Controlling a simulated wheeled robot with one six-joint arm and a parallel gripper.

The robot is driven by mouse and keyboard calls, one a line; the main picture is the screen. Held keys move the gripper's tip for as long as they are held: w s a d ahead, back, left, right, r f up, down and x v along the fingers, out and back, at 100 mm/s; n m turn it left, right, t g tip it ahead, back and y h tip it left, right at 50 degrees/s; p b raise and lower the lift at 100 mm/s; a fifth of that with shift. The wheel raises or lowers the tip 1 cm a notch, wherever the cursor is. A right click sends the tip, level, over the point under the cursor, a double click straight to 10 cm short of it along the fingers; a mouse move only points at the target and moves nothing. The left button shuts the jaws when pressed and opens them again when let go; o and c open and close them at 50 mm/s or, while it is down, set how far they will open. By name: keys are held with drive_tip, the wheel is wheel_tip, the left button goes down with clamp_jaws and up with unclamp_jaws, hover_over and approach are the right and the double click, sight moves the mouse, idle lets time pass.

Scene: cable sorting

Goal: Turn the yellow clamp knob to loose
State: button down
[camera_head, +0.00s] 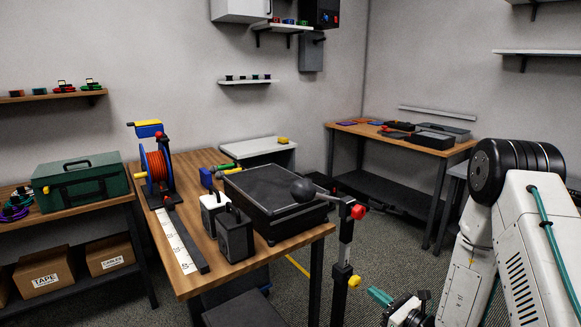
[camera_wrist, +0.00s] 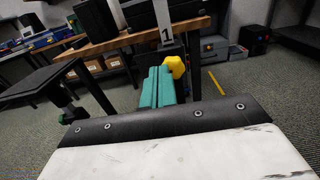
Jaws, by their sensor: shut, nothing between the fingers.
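The yellow clamp knob (camera_head: 354,281) sits low on a dark upright post (camera_head: 345,240) at the table's front right corner. In the wrist view the yellow knob (camera_wrist: 176,66) shows just right of my fingertips, partly behind them. My gripper (camera_head: 374,292) has teal fingers and is to the right of the knob in the head view, slightly lower, with a small gap in that picture. In the wrist view my gripper's fingers (camera_wrist: 158,72) lie together, empty. Whether they touch the knob cannot be told.
A red knob (camera_head: 358,211) and an arm with a black ball (camera_head: 303,190) top the post. The wooden table (camera_head: 200,283) carries a black case (camera_head: 270,186), weights and an orange cable reel (camera_head: 157,166). Carpeted floor right of the post is open.

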drive_tip(key=w+f+m, duration=0.1)
drive_tip(key=w+m, duration=0.5)
drive_tip(key=w, duration=0.1)
drive_tip(key=shift+a, duration=0.25)
idle(0.7)
drive_tip(key=shift+a+f, duration=0.1)
drive_tip(key=shift+f, duration=0.05)
idle(0.7)
drive_tip(key=shift+s+a+r, duration=0.2)
drive_tip(key=shift+s+a, duration=0.1)
drive_tip(key=shift+a, duration=0.05)
idle(0.3)
drive_tip(key=v, duration=0.6)
drive_tip(key=shift+r, duration=0.4)
